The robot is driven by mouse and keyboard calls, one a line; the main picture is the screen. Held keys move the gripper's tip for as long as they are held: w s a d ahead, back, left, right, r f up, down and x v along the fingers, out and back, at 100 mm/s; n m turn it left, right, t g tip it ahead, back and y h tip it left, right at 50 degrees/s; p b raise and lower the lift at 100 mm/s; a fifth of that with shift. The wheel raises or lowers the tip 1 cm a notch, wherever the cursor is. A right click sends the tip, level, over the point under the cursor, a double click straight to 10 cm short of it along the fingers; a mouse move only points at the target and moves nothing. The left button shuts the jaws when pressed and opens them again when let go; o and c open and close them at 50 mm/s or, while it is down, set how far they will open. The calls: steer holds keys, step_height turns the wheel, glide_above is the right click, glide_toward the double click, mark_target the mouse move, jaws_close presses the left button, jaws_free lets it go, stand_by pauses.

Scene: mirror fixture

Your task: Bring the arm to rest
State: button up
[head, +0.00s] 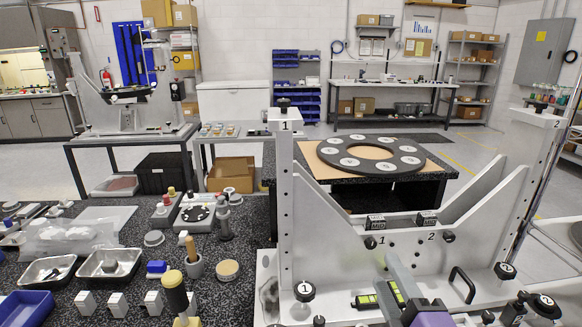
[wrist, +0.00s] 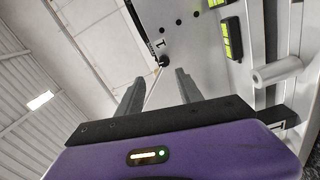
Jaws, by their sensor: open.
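My gripper (wrist: 157,88) shows in the wrist view. Its two grey fingers stand apart with nothing held between them, above the purple wrist housing. The pale mirror fixture (head: 287,205) stands at the right of the head view, with uprights marked 1 and 2. In the wrist view, a plate of the fixture (wrist: 188,38) with a knob marked 1 lies beyond the fingers. Whether the fingertips touch it cannot be told. A grey part, perhaps of my arm, rises at the bottom of the head view in front of the fixture. My gripper's fingers cannot be made out there.
Green-yellow levels (wrist: 231,38) sit on the fixture. A speckled bench (head: 120,228) at left holds metal trays (head: 110,264), a blue bin (head: 26,308) and several small tools. A black ring (head: 370,153) with numbered pads lies on a table behind. Open floor shows farther back.

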steer(key=s+f+m+g, duration=0.1)
steer(key=s+f+m, duration=0.3)
steer(key=s, duration=0.8)
steer(key=s+f+m+g, duration=0.1)
steer(key=s+f+m, duration=0.4)
steer(key=s, duration=0.6)
steer(key=s+f+m+g, duration=0.1)
steer(key=s+f+m, duration=0.4)
steer(key=s, duration=0.7)
steer(key=shift+s+d+f+m+g, duration=0.2)
steer(key=shift+s+m+g, duration=0.1)
steer(key=shift+m, duration=0.6)
steer(key=shift+f, duration=0.1)
